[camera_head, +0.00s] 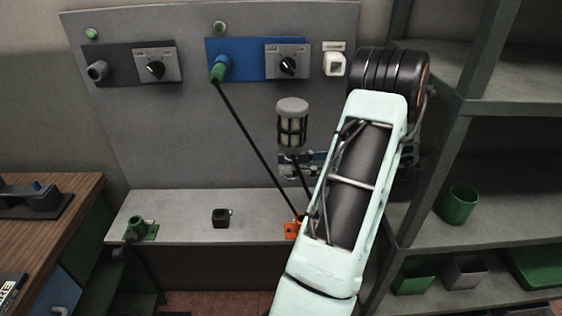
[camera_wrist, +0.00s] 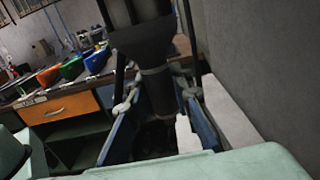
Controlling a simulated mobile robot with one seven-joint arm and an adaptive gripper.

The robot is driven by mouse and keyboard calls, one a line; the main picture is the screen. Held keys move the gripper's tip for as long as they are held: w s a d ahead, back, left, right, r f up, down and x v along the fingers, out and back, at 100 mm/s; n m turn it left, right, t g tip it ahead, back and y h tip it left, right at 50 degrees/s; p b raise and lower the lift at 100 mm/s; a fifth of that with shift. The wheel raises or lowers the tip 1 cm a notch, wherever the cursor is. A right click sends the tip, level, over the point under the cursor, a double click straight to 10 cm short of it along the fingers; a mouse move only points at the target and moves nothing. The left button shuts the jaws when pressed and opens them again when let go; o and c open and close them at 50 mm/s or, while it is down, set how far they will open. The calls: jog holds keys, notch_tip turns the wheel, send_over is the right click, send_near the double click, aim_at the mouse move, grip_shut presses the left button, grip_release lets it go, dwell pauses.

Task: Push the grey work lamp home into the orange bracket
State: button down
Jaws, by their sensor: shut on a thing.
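The grey work lamp (camera_head: 292,124), with a caged light and a grey cap, stands roughly upright in front of the grey back panel. My gripper (camera_head: 303,163) is shut on it below the cage, partly hidden behind my arm. In the wrist view the lamp's dark body (camera_wrist: 152,62) runs down between the fingers of my gripper (camera_wrist: 156,92). The orange bracket (camera_head: 291,230) is on the bench ledge, below the lamp and apart from its head. My arm covers the bracket's right side. Whether the lamp's lower end meets the bracket is hidden.
A dark cable runs from a green plug (camera_head: 220,68) on the blue panel (camera_head: 243,47) down to near the bracket. A small black block (camera_head: 221,218) and a green holder (camera_head: 140,231) are on the ledge (camera_head: 185,225). Shelves with a green cup (camera_head: 458,205) stand at right.

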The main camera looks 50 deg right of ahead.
jog(key=s+d+p, duration=0.2)
jog(key=d, duration=0.1)
jog(key=shift+d, duration=0.2)
dwell(0.4)
